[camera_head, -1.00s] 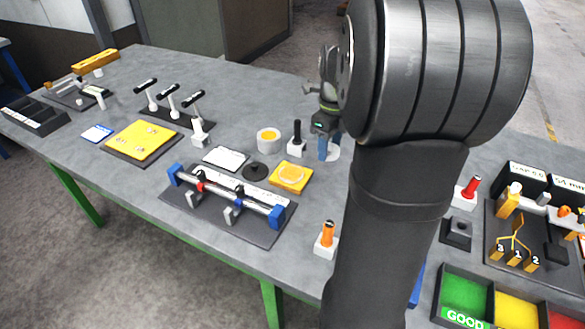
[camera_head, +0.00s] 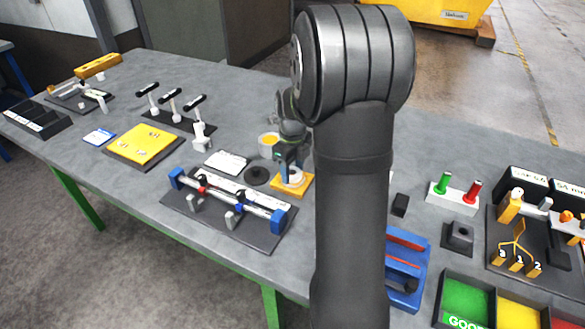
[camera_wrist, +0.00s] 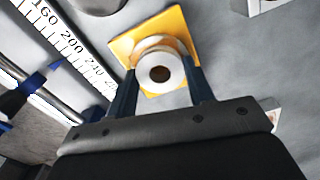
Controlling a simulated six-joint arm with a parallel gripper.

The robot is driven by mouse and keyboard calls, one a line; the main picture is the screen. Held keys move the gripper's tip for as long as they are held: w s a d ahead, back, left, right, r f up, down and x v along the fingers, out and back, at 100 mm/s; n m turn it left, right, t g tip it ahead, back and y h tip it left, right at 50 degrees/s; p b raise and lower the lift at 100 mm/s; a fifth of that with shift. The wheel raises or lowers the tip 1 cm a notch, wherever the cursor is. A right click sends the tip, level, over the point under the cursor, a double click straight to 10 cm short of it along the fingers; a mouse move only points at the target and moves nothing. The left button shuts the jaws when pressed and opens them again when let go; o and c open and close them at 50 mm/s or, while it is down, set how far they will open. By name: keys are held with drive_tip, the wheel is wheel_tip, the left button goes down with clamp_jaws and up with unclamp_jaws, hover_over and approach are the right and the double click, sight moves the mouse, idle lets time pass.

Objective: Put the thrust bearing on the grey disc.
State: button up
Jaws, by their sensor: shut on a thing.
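My gripper (camera_head: 292,178) is over the yellow square plate (camera_head: 303,187), at the right of the ruler fixture. In the wrist view its two fingers (camera_wrist: 160,85) are shut on a whitish ring with a central hole, the thrust bearing (camera_wrist: 160,72). The yellow plate (camera_wrist: 122,46) lies behind the ring, with a pale round shape partly hidden by it. I cannot tell whether the ring touches the plate. The flat dark grey disc (camera_head: 257,175) lies on the table just left of the plate, with nothing on it.
The ruler fixture (camera_head: 230,205) with its blue ends stands close in front of the disc. A white cup with a yellow top (camera_head: 268,140) stands behind it, and a white card (camera_head: 227,162) lies to its left. My arm hides the table right of the plate.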

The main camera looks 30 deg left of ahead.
sight(292, 172)
drive_tip(key=o, duration=1.1)
drive_tip(key=shift+f, duration=0.1)
wheel_tip(292, 172, up, 12)
drive_tip(key=shift+r, duration=0.15)
wheel_tip(292, 172, down, 13)
drive_tip(key=shift+r, duration=2.2)
drive_tip(key=shift+f, duration=0.1)
